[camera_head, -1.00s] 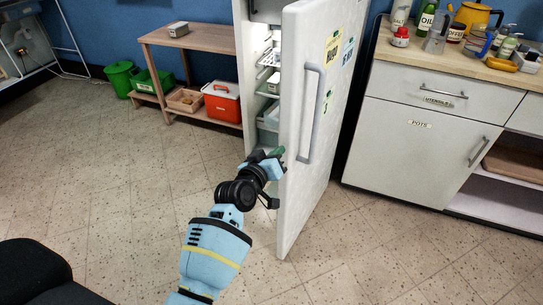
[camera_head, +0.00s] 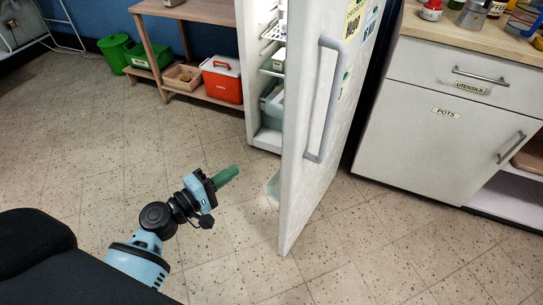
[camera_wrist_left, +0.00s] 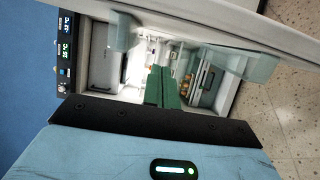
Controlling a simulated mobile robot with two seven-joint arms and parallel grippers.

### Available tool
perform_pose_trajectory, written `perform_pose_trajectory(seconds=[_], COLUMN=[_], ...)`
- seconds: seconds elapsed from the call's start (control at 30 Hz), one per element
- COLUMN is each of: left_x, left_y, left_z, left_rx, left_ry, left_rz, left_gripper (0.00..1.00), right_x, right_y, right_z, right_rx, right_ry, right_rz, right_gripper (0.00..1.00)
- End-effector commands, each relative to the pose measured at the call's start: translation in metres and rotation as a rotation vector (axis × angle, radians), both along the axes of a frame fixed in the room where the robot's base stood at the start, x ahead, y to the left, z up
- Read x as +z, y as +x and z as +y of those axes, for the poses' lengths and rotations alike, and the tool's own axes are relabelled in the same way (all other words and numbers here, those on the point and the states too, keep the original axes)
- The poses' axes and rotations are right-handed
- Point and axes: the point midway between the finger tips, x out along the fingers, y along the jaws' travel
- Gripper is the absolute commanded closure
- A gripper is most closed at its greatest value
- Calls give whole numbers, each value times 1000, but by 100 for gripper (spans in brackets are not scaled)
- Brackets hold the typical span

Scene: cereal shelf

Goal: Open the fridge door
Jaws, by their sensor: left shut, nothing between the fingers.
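The white fridge door (camera_head: 302,190) stands open, swung out toward me, with its grey handle (camera_head: 327,100) on the face to the right. The lit fridge interior (camera_head: 268,110) shows behind the door's left edge. My left gripper (camera_head: 228,176) is shut and empty, with green fingers, in the open floor area left of the door's edge and apart from it. In the left wrist view its fingers (camera_wrist_left: 162,88) are together, facing the fridge's inside (camera_wrist_left: 115,60). The door (camera_wrist_left: 240,28) crosses the top of that view. My right gripper is not in view.
A counter with drawers (camera_head: 455,125) stands right of the door, topped with bottles and jars. A wooden shelf (camera_head: 190,12) with a red cooler box (camera_head: 221,80) stands behind, beside a green bin (camera_head: 115,52). The floor (camera_head: 95,140) at left is clear.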

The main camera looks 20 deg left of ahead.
Motion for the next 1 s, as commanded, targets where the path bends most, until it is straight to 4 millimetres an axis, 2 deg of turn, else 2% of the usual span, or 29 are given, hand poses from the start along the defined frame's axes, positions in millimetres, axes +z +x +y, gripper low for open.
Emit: perform_pose_trajectory(seconds=[0.13, 0.27, 0.73, 0.8, 1.0], left_x=[1, 2, 2, 1, 1], left_y=[4, 17, 94, 89, 84], left_z=[-2, -8, -45, -58, -77], left_rx=[0, 0, 1, -2, 0], left_ry=[0, 0, 1, 0, 2], left_rz=[-1, -2, -2, 1, 0], left_gripper=[100, 100, 100, 100, 100], right_x=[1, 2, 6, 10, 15], right_y=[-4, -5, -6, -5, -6], right_z=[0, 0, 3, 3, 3], right_rx=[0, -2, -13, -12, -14], right_ry=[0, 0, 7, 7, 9], right_rz=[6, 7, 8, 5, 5], right_gripper=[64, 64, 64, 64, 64])
